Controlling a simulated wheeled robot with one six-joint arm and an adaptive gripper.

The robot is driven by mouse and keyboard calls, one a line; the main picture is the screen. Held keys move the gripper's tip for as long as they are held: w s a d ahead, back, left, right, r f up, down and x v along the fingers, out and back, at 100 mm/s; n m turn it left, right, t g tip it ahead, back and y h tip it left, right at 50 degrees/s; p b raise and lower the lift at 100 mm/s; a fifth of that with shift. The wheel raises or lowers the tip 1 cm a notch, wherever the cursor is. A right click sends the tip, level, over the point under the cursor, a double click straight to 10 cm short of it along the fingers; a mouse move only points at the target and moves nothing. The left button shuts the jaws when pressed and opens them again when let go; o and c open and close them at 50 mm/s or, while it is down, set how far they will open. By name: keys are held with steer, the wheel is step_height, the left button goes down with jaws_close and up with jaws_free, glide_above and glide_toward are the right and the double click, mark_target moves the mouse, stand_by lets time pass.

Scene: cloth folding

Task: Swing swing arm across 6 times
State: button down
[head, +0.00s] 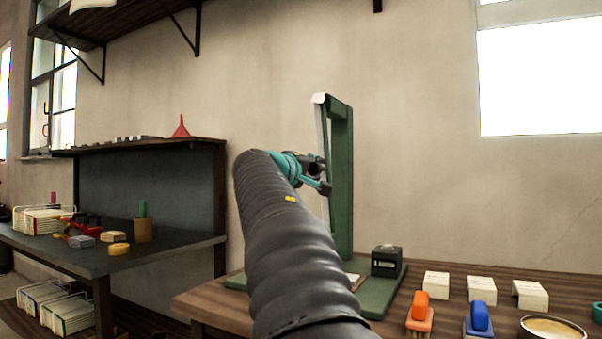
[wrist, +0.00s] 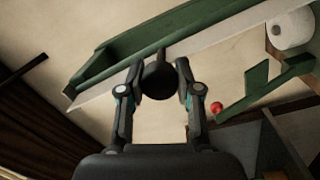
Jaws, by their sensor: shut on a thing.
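A green upright frame (head: 343,170) stands on a green base (head: 385,292) on the wooden bench. In the wrist view a long green bar with a pale strip along it (wrist: 190,38) crosses the top, and I take it to be the swing arm. A dark round knob (wrist: 159,82) sits at this bar. My gripper (head: 322,178) is beside the frame at mid height. In the wrist view my gripper (wrist: 157,76) has its two fingers on either side of the knob, shut on it. My arm hides part of the base.
A small black box (head: 386,261) stands on the base. Pale blocks (head: 480,288), an orange brush (head: 420,315), a blue brush (head: 479,320) and a round tin (head: 552,330) lie to the right. A dark shelved bench (head: 115,262) is at left. A white roll (wrist: 291,28) shows in the wrist view.

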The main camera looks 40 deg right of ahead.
mark_target(328, 165)
steer(key=shift+s+d+r+n, duration=0.1)
steer(key=shift+s+d+n, duration=0.15)
steer(key=shift+s+n, duration=0.25)
steer(key=shift+s+d+r+n, duration=0.15)
steer(key=shift+s+d+n, duration=0.15)
steer(key=shift+s, duration=0.35)
steer(key=shift+s+d+r+n, duration=0.1)
steer(key=shift+s+d+n, duration=0.1)
steer(key=shift+s+n, duration=0.35)
steer(key=c, duration=0.8)
jaws_free()
steer(key=shift+s+d, duration=0.1)
steer(key=shift+s, duration=0.05)
steer(key=shift+o, duration=0.2)
steer(key=v, duration=1.2)
